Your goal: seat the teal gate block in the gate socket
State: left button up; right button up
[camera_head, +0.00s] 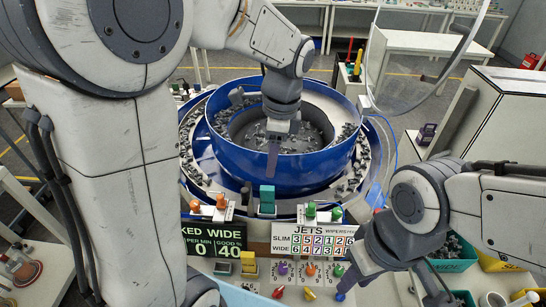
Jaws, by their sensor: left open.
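The teal gate block (267,199) stands at the front edge of the blue bowl (290,177), between the orange and green knobs. The gate socket cannot be made out separately, and I cannot tell whether the block sits in it. My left gripper (272,172) reaches over the bowl and points down, above and behind the teal block. It is open, seen nearly edge-on, with nothing visible between its fingers; a gap shows between it and the block. My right gripper (343,287) is low at the front right, over the control panel, apart from the block. Its finger opening is not clear.
Orange knobs (221,201) and green knobs (311,208) flank the block. Display boards (312,240) and a panel with coloured knobs (282,269) lie in front. Small dark parts lie in the bowl and around its track. A teal bin (456,264) stands at the right.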

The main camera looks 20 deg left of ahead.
pick_arm(q)
jog(key=s+d+f+n+h, duration=0.1)
jog(key=s+d+f+n, duration=0.1)
jog(key=s+d, duration=0.3)
jog(key=s+d+f+n+h, duration=0.1)
jog(key=s+d+n, duration=0.4)
jog(key=s, duration=0.8)
jog(key=shift+s+d+f+n, duration=0.3)
jog(key=shift+d+f, duration=0.1)
jog(key=shift+d, duration=0.3)
